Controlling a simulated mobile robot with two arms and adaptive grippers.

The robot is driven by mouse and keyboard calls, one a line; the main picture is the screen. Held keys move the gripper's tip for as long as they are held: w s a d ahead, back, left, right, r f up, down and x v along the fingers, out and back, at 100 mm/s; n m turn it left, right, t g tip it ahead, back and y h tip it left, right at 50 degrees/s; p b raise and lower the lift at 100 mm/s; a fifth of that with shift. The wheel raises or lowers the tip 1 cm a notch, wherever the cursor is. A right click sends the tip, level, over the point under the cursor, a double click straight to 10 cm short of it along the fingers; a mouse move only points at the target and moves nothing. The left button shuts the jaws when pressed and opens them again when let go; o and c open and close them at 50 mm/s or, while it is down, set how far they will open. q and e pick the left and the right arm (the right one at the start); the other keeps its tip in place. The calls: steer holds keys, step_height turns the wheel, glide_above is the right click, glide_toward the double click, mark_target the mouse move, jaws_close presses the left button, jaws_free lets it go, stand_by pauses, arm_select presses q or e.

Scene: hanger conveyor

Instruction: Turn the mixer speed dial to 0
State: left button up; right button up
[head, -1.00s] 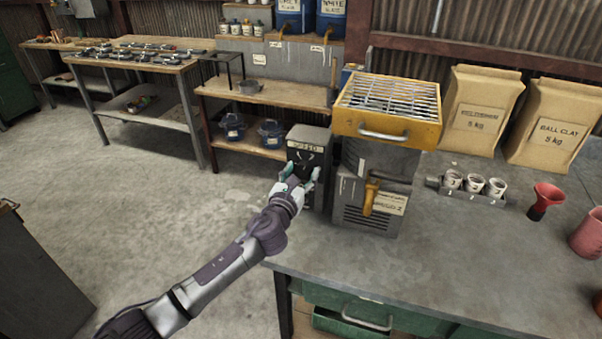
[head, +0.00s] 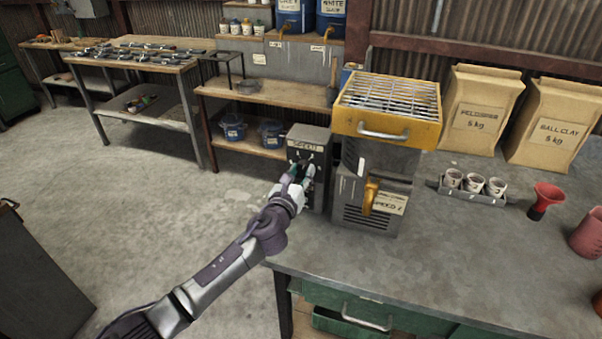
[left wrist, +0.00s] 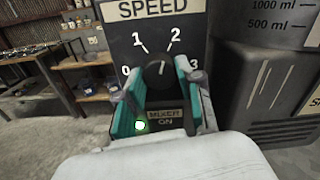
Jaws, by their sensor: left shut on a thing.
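The dark speed dial (left wrist: 159,74) is on the black control box (head: 309,140), under the label SPEED. The numbers 0, 1, 2 and 3 run around it from left to right. A green light (left wrist: 140,125) shows beside the MIXER ON label (left wrist: 165,117). My right gripper is in neither view.
The grey mixer body (head: 370,190) with a yellow grated top (head: 388,108) stands right of the control box. Several cups (head: 474,183), paper sacks (head: 480,110) and a red funnel (head: 545,200) are further right. The grey table (head: 420,260) is clear in front.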

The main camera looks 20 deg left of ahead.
arm_select(q)
steer(key=n, duration=0.5)
steer(key=shift+n, duration=0.3)
steer(key=n, duration=0.5)
steer(key=shift+d+b, duration=0.1)
steer(key=shift+b, duration=0.3)
steer(key=n, duration=0.6)
steer(key=shift+r, duration=0.1)
steer(key=n, duration=0.5)
steer(key=o, duration=1.2)
steer(key=shift+c, duration=0.2)
